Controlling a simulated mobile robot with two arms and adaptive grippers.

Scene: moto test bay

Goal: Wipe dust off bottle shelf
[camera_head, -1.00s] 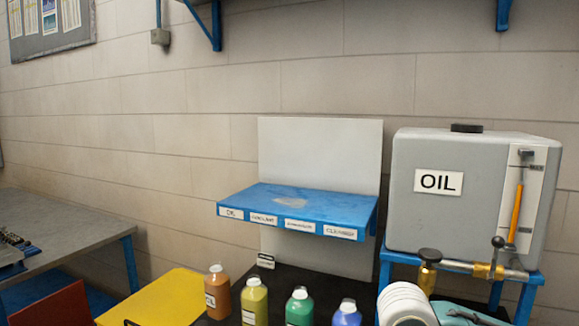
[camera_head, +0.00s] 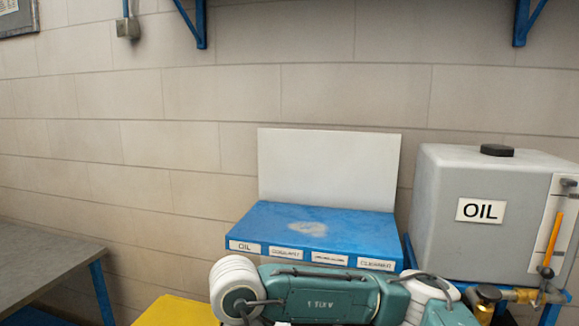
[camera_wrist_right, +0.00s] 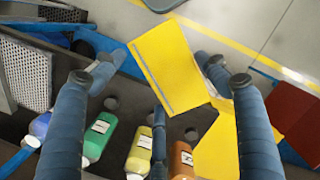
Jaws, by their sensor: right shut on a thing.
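The blue bottle shelf (camera_head: 340,219) is fixed in front of a pale back panel in the head view. A pale, irregular dusty patch (camera_head: 306,228) lies near the middle of its top, and no bottles stand on it. Labels such as OIL (camera_head: 244,246) and CLEANER line its front edge. My right arm crosses below the shelf and hides what is under it. My right gripper (camera_wrist_right: 158,75) shows in the wrist view, its blue fingers spread left and right with a third between. My left gripper is out of view.
Below the gripper stand blue, green (camera_wrist_right: 100,138), yellow (camera_wrist_right: 140,150) and orange (camera_wrist_right: 182,160) bottles on a dark surface. A grey OIL tank (camera_head: 460,235) stands right of the shelf, with a brass tap.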

